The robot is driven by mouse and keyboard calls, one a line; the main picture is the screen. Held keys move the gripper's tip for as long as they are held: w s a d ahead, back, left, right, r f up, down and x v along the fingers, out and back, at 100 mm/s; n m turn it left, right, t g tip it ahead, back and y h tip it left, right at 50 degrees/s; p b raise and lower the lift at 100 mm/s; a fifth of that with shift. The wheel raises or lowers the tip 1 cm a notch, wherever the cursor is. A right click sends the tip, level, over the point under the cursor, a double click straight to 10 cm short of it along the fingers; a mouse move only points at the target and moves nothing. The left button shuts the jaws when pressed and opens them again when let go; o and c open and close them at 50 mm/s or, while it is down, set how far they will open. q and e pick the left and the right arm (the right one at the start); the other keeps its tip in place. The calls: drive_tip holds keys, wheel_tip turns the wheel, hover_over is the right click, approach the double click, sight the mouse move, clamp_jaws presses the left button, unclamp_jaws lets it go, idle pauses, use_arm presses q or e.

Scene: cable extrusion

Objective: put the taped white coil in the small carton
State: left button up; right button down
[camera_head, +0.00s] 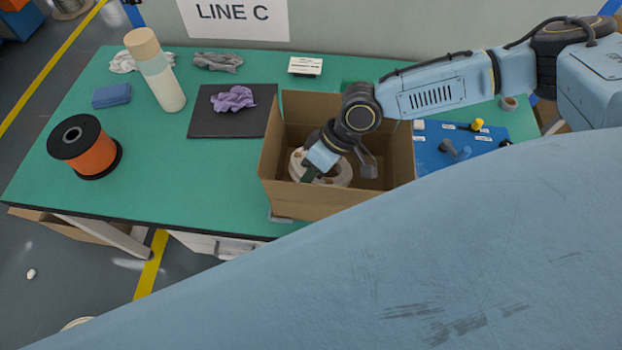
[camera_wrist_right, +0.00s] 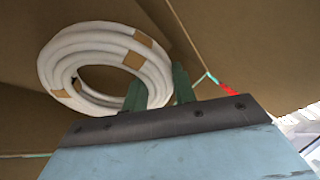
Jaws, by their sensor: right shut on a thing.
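The white coil (camera_head: 338,174) is inside the open small brown carton (camera_head: 312,204) at the centre of the green table. In the right wrist view the coil (camera_wrist_right: 88,42) is a round bundle with tan tape patches, with brown carton walls (camera_wrist_right: 40,128) around it. My right gripper (camera_head: 308,174) reaches down into the carton from the right. Its green fingers (camera_wrist_right: 158,84) are shut on the near edge of the coil. I cannot tell whether the coil touches the carton floor. My left gripper is not in view.
Left of the carton are a dark mat (camera_head: 215,125) with a purple cloth (camera_head: 234,99), a pale bottle (camera_head: 158,80), an orange spool (camera_head: 92,150) and a blue block (camera_head: 111,95). A blue board (camera_head: 435,155) with fittings lies right. The table's front left is clear.

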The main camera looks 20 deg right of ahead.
wheel_tip(320, 180, down, 3)
drive_tip(key=shift+r, duration=0.15)
drive_tip(key=c, duration=1.1)
unclamp_jaws()
drive_tip(key=shift+r, duration=0.15)
drive_tip(key=p+v, duration=0.1)
drive_tip(key=v, duration=1)
drive_tip(key=shift+d+r, duration=0.25)
drive_tip(key=shift+r, duration=0.1)
